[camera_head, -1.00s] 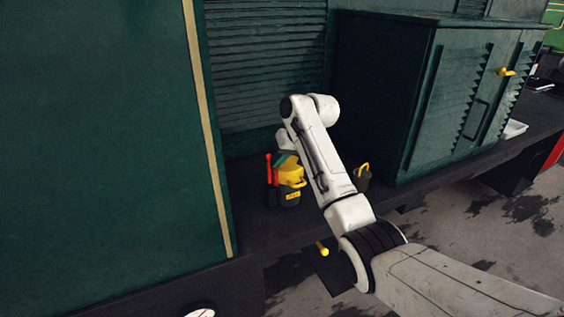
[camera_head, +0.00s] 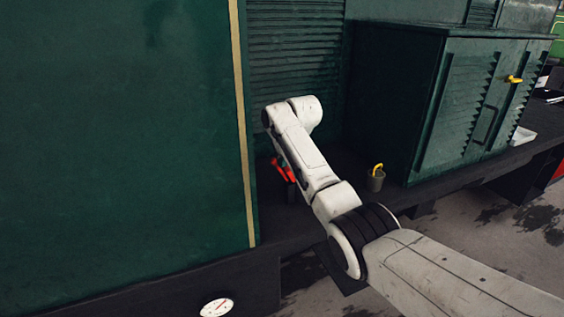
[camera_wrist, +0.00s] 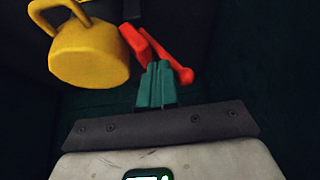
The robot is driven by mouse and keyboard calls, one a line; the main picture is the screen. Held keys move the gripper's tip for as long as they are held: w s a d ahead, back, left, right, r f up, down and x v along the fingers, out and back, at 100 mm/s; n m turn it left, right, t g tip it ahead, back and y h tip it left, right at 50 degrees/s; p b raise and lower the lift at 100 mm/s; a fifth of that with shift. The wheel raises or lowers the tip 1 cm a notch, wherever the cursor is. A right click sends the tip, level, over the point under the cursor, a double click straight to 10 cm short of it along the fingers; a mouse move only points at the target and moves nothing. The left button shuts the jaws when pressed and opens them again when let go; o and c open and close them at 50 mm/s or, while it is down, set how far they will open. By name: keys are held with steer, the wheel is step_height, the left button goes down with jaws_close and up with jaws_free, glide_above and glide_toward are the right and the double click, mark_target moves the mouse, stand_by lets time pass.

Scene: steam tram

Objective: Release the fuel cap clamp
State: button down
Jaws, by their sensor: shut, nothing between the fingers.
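A red clamp lever (camera_head: 284,171) shows slanted at the left edge of my arm in the head view. In the wrist view the red lever (camera_wrist: 163,52) lies right at the fingertips, with a second red part to its left. A yellow cap with a looped handle (camera_wrist: 90,52) is at the upper left of the wrist view; in the head view my arm hides it. My gripper (camera_wrist: 158,68) has its teal fingers closed together, empty, touching or nearly touching the red lever; which one I cannot tell. The gripper is hidden in the head view.
A small dark pot with a yellow handle (camera_head: 376,179) stands on the ledge right of my arm. A green louvred cabinet (camera_head: 440,100) stands behind it. A large green panel (camera_head: 120,140) closes off the left. A round gauge (camera_head: 216,307) is low at the front.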

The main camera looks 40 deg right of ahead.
steer(key=shift+w+a+f, duration=0.1)
steer(key=shift+a+f, duration=0.05)
steer(key=shift+a, duration=0.3)
steer(key=shift+w+a+f, duration=0.1)
steer(key=shift+a, duration=0.3)
steer(key=p+v, duration=0.1)
steer(key=v, duration=1.1)
steer(key=shift+r, duration=0.2)
steer(key=shift+d, duration=0.1)
